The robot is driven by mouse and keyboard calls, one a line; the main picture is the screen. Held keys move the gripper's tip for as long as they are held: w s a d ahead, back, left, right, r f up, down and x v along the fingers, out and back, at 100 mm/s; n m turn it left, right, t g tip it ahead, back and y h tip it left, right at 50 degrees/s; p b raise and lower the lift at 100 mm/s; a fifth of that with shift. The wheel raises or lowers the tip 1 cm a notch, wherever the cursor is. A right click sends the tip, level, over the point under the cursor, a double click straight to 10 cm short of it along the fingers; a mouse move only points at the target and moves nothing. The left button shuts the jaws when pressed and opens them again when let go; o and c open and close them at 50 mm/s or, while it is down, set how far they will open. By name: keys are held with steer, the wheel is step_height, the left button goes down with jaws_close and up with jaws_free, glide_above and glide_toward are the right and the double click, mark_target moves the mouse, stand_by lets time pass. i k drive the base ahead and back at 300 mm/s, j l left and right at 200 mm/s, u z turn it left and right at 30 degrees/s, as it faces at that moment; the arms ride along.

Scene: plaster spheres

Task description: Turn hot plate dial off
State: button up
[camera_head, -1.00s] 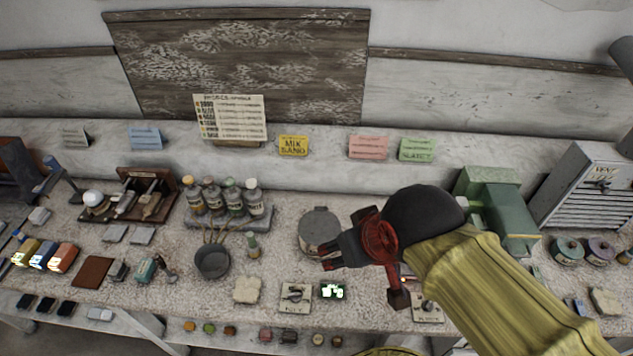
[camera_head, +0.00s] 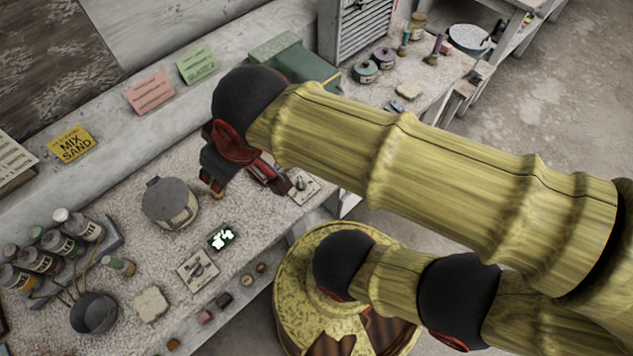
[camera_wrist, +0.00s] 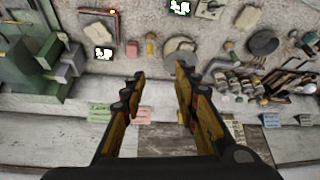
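A plate with a dial knob (camera_head: 198,270) lies on the bench at lower left in the head view, next to a small lit green display (camera_head: 221,237). Part of this dial plate (camera_wrist: 210,9) shows at the wrist view's top edge. A second dial plate (camera_head: 303,187) lies right of my gripper, partly hidden by it. I cannot read which label names the hot plate. A round grey lidded vessel or plate (camera_head: 168,203) sits between the display and the wall. My gripper (camera_head: 212,180) is above the bench, right of the round vessel. In the wrist view, its fingers (camera_wrist: 160,73) are apart and empty.
Bottles in a rack (camera_head: 72,235), a dark bowl (camera_head: 94,313) and a pale block (camera_head: 150,304) stand at lower left. A green machine (camera_head: 290,62) and a grey cabinet (camera_head: 352,45) stand beyond my gripper. The bench front around the display is fairly clear.

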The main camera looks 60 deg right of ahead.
mark_target(301, 185)
steer(key=z, duration=1.15)
